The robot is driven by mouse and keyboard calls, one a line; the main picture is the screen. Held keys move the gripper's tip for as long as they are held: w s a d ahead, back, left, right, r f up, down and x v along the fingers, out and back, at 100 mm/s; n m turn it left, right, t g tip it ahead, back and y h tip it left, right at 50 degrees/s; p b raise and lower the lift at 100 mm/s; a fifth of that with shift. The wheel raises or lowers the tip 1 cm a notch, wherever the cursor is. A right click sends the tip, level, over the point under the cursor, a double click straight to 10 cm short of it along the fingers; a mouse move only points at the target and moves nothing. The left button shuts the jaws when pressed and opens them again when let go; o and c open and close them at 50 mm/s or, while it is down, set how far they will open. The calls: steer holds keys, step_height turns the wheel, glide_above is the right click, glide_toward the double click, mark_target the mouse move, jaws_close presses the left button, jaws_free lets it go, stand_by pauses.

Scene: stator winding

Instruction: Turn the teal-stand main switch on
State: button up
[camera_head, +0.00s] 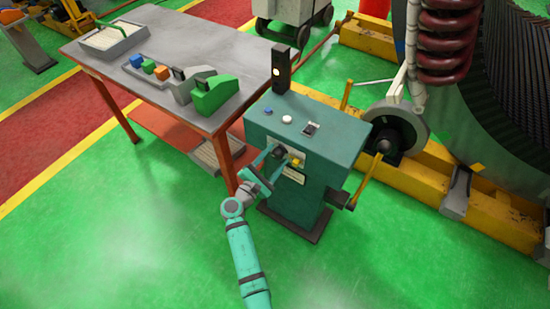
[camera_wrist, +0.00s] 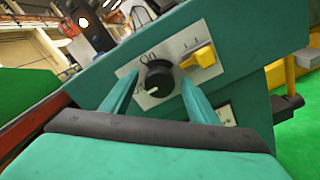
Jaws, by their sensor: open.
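The teal stand (camera_head: 310,180) stands on the green floor right of the table. On its front is a black rotary main switch (camera_wrist: 158,78) on a pale plate marked ON at the top. In the wrist view the knob's white mark points to the lower left, away from ON. My gripper (camera_wrist: 158,92) is open, with one teal finger on each side of the knob. I cannot tell whether the fingers touch it. In the head view the gripper (camera_head: 274,160) is at the stand's front and partly covers the switch.
A yellow switch (camera_wrist: 205,55) sits right of the knob. The stand's top has a blue button (camera_head: 267,111), a white button (camera_head: 287,119) and a dark post (camera_head: 281,72). A table (camera_head: 165,45) with small coloured parts stands to the left. A yellow lever (camera_head: 367,180) sticks out at the stand's right.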

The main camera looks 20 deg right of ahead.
steer(key=c, duration=1.1)
steer(key=shift+o, duration=0.2)
steer(key=shift+m, duration=0.3)
steer(key=m, duration=0.3)
steer(key=shift+f+m, duration=0.1)
steer(key=shift+m, duration=0.3)
steer(key=m, duration=0.4)
steer(key=shift+s+m, duration=0.1)
steer(key=shift+m, duration=0.2)
steer(key=m, duration=0.4)
steer(key=shift+f, duration=0.1)
steer(key=shift+m, duration=2.4)
